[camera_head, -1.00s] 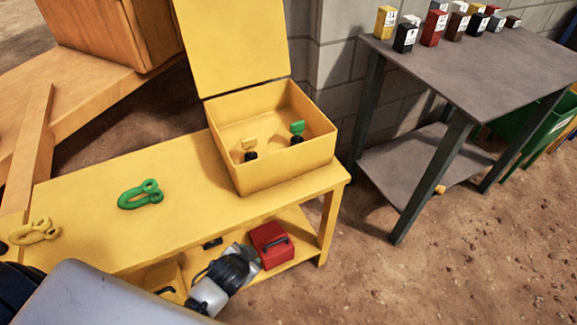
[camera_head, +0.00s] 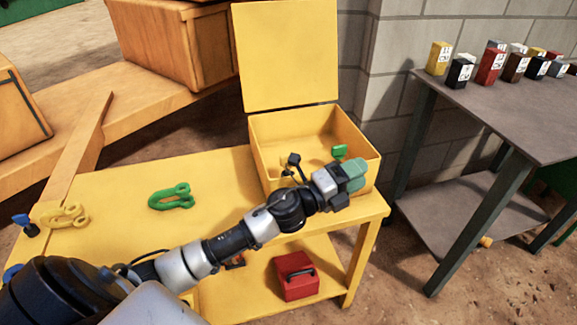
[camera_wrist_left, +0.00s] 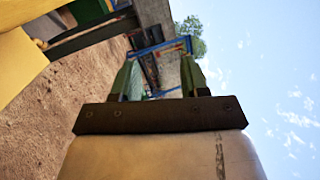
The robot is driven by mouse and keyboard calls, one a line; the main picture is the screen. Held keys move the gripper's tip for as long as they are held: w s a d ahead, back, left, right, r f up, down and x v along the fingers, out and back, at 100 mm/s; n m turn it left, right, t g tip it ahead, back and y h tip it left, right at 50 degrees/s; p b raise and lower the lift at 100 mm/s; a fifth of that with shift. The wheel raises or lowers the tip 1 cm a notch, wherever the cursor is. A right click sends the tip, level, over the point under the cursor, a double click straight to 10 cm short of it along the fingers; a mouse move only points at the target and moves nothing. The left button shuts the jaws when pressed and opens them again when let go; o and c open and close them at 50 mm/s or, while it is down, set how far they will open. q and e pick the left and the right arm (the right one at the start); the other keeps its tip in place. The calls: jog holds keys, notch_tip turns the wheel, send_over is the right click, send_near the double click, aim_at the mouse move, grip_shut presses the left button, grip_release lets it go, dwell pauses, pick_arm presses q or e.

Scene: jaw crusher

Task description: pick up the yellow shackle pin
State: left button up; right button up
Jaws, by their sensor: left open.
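In the head view, the open yellow box (camera_head: 366,172) stands at the right end of the yellow bench. The yellow shackle pin inside it is largely hidden behind my left wrist. A green pin (camera_head: 340,152) stands upright in the box, right of it. My left gripper (camera_head: 352,174), with green fingers, is in front of the box's front right part, seen from the head. In the left wrist view, its two fingers (camera_wrist_left: 160,80) are spread with nothing between them. A yellow shackle (camera_head: 65,216) and a green shackle (camera_head: 171,196) lie on the bench. My right gripper is not seen.
The box's raised lid (camera_head: 288,55) stands at its back. A red case (camera_head: 296,277) is on the bench's lower shelf. A grey table (camera_head: 500,110) with several small coloured boxes stands at right. A small blue-topped object (camera_head: 25,225) is at the bench's left end.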

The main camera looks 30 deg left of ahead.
pick_arm(q)
jog(key=w+r+m+g+h, duration=0.15)
jog(key=m+g+h, duration=0.35)
jog(key=m, duration=0.6)
jog(key=m+g+y+b, duration=0.1)
jog(key=m+g+y, duration=0.7)
jog(key=y, duration=0.5)
send_near(287, 155)
jog(key=n+g, duration=0.1)
jog(key=x, duration=0.3)
jog(key=b+x, duration=0.1)
jog(key=x, duration=0.6)
jog(key=shift+w, duration=0.45)
jog(key=shift+w+f, duration=0.1)
jog(key=shift+f, duration=0.1)
jog(key=c, duration=0.7)
grip_shut()
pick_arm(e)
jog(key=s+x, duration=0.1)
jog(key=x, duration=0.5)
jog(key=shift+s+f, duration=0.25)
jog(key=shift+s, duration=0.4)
